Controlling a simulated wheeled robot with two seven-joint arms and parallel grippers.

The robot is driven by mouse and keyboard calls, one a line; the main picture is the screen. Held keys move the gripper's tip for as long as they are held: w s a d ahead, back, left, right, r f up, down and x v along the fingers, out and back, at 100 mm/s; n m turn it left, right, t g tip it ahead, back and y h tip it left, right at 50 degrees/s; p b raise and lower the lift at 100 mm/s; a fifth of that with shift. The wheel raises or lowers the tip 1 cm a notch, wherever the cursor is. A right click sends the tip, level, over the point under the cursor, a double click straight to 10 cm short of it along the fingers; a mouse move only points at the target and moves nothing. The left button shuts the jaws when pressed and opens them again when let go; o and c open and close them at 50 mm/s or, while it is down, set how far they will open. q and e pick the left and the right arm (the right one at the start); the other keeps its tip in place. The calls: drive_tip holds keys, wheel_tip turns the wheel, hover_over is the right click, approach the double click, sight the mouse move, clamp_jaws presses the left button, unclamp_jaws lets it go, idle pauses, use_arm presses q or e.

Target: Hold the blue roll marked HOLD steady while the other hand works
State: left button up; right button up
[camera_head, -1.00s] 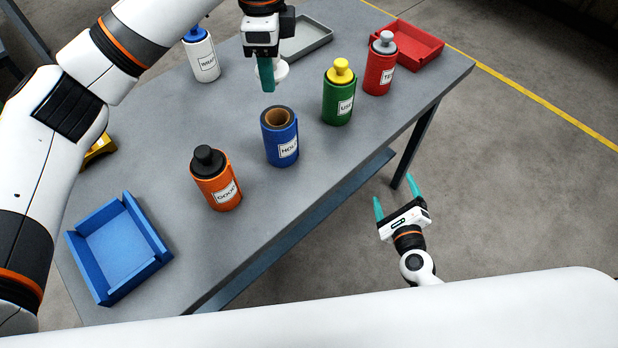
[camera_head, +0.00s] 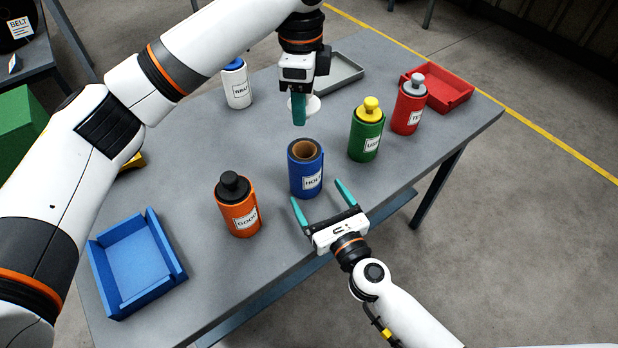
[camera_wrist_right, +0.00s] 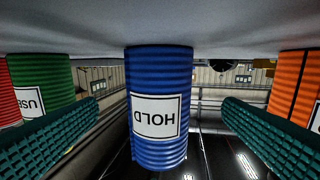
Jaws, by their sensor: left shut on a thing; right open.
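The blue roll marked HOLD (camera_head: 306,172) stands upright on the grey table, with an open brown-lined top. In the right wrist view the roll (camera_wrist_right: 160,105) appears upside down, centred between the two teal fingers. My right gripper (camera_head: 318,193) is open at the near side of the roll, its fingers pointing towards it and spread wider than it. I see no contact. My left gripper (camera_head: 299,108) is above and behind the roll, pointing down, shut on a small white round piece (camera_head: 313,106). The fingers partly hide that piece.
An orange container (camera_head: 238,208) stands left of the roll; green (camera_head: 365,137) and red (camera_head: 408,109) ones stand right. A white container (camera_head: 237,86) is behind. Blue (camera_head: 135,262), red (camera_head: 440,88) and grey (camera_head: 335,74) trays lie on the table (camera_head: 190,150).

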sight(304, 173)
drive_tip(key=x, duration=0.8)
drive_tip(key=shift+s, duration=0.1)
drive_tip(key=c, duration=1.4)
use_arm(q)
drive_tip(key=m, duration=0.5)
drive_tip(key=shift+w+f+m, duration=0.1)
drive_tip(key=shift+f+m, duration=0.1)
drive_tip(key=shift+m, duration=0.2)
drive_tip(key=m, duration=0.6)
drive_tip(key=shift+d+f, duration=0.1)
drive_tip(key=shift+f, duration=0.2)
